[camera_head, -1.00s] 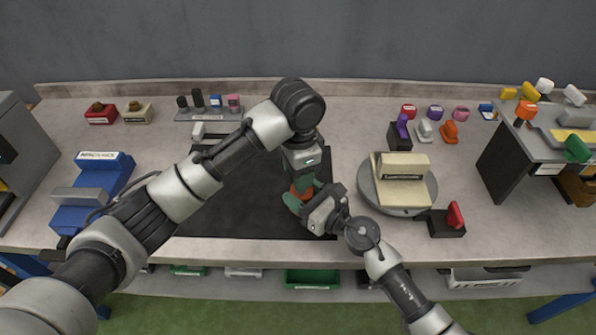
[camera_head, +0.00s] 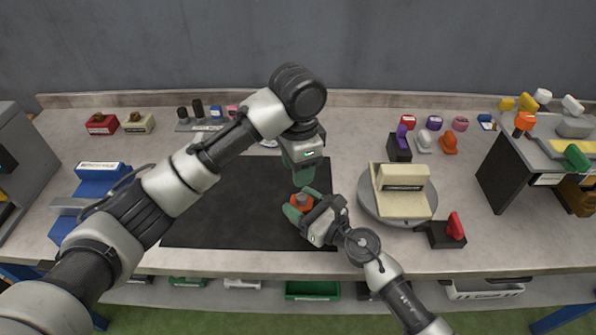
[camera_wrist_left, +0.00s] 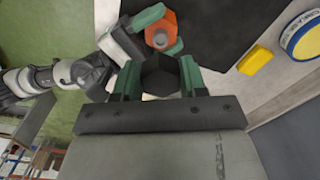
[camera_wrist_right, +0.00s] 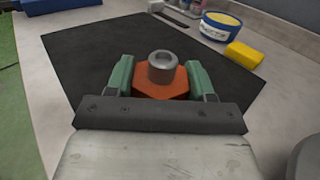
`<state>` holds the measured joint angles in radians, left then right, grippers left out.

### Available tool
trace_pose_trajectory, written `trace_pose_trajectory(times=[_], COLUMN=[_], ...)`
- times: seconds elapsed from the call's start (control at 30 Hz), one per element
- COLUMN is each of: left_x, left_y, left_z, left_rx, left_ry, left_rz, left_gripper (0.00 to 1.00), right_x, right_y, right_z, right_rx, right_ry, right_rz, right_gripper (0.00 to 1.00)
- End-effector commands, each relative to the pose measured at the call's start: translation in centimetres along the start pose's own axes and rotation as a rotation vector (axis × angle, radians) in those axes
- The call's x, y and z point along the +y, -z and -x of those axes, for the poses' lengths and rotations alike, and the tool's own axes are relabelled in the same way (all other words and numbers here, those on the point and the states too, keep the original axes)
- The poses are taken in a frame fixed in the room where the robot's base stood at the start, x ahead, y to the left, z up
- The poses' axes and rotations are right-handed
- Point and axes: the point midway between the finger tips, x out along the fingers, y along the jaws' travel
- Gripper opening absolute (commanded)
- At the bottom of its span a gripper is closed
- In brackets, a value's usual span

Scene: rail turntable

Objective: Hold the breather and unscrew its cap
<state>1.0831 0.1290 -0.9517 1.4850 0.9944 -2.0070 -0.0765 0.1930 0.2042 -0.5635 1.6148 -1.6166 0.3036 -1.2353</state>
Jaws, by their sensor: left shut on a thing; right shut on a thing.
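The breather (camera_head: 301,199) is an orange hexagonal body. In the right wrist view it shows a bare grey round neck (camera_wrist_right: 162,68) pointing up, with an open hole. My right gripper (camera_head: 303,207) is shut on the orange body, a green finger on each side, over the dark mat. The cap (camera_wrist_left: 160,76) is dark and faceted, between the green fingers in the left wrist view. My left gripper (camera_head: 304,177) is shut on it, above and apart from the breather. In the head view the fingers and wrist hide the cap.
The black mat (camera_head: 225,205) lies beneath the grippers. Right of them stands a round grey turntable (camera_head: 428,205) with a cream block (camera_head: 402,203). A yellow block (camera_wrist_right: 244,54) and a round blue-and-white tub (camera_wrist_right: 221,26) show in the right wrist view. The mat's left part is clear.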

Motion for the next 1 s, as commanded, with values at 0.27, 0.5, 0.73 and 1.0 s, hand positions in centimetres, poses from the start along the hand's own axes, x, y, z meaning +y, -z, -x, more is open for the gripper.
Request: trace_pose_trajectory(times=[0.27, 0.5, 0.73, 1.0], left_x=[0.0, 0.0, 0.0, 0.0], left_y=[0.0, 0.0, 0.0, 0.0], left_z=[0.5, 0.5, 0.5, 0.5], left_rx=[-0.001, -0.001, -0.001, 0.000], left_ry=[0.000, 0.000, 0.000, 0.000], left_rz=[0.000, 0.000, 0.000, 0.000], left_gripper=[0.13, 0.13, 0.13, 0.13], right_x=[0.0, 0.0, 0.0, 0.0], right_y=[-0.1, -0.1, 0.0, 0.1], right_z=[0.0, 0.0, 0.0, 1.5], right_rx=[-0.001, -0.001, -0.001, 0.002], right_ry=[0.000, 0.000, 0.000, 0.001], right_rz=[0.000, 0.000, 0.000, 0.001], right_gripper=[0.10, 0.73, 0.83, 0.83])
